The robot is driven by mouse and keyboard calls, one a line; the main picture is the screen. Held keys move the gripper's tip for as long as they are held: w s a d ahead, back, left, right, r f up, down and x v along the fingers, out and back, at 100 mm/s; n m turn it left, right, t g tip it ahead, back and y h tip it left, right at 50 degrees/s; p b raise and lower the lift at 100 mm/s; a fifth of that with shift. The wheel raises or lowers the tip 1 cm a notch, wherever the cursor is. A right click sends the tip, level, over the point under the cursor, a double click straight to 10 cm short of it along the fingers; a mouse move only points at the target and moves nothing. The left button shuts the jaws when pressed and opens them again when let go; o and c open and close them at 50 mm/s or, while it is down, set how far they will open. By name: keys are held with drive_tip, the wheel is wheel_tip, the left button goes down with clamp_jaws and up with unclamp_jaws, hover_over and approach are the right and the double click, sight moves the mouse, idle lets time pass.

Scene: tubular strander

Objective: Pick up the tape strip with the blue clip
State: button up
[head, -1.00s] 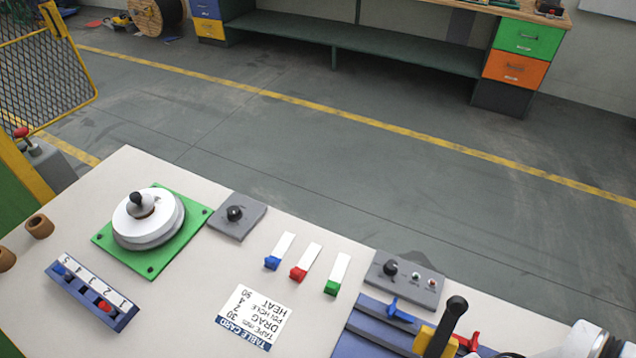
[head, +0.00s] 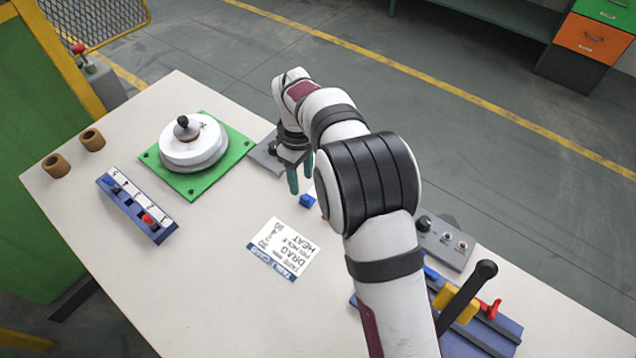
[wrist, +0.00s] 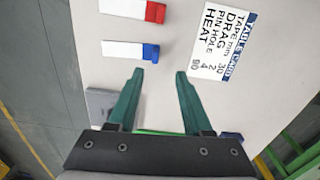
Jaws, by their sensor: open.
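The tape strip with the blue clip is a short white strip (wrist: 122,50) with a blue clip (wrist: 151,53) at one end, lying flat on the table. In the head view the blue clip (head: 307,201) shows beside my gripper, and most of its strip is hidden. My gripper (wrist: 158,75) is open and empty. In the wrist view the clip lies just beyond the fingertips, between their lines. In the head view my gripper (head: 300,178) points down beside the clip; its height above the table is hard to tell.
A red-clip strip (wrist: 122,9) lies parallel beside it. A printed card (head: 284,248) lies nearby. A grey knob plate (head: 266,156) and a green plate with a white disc (head: 193,148) stand left. A lever unit (head: 465,300) and grey control box (head: 445,242) stand right.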

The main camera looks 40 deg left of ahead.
sight(305, 197)
drive_tip(key=f, duration=0.8)
drive_tip(key=shift+w, duration=0.4)
clamp_jaws()
